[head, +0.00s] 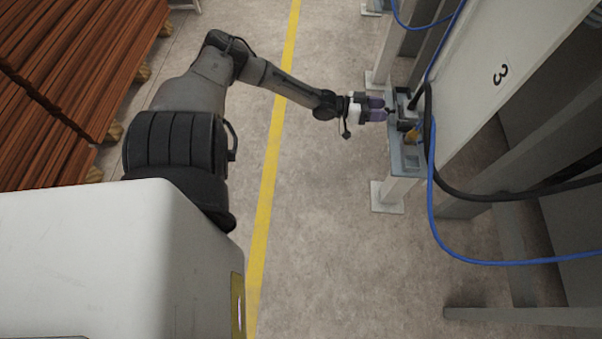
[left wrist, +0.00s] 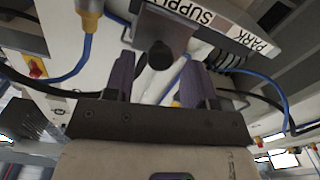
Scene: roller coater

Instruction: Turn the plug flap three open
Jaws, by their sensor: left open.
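In the left wrist view the open fingers of my left gripper (left wrist: 158,78) stand on either side of a dark round knob (left wrist: 160,56) on a grey plate (left wrist: 165,28). I cannot tell whether they touch it. This plate may be the plug flap; its hinge and how far it is open are not clear. Labels reading SUPPLY (left wrist: 195,14) and PARK (left wrist: 245,39) are beside it.
Black cable (head: 480,196) and blue hose (head: 500,262) hang by the panel. A brass connector (left wrist: 90,15) with a blue hose is near the fingers. The cabinet (head: 490,75) stands to the right. The floor (head: 320,220) left of the panel is clear; wood stacks (head: 60,90) lie at far left.

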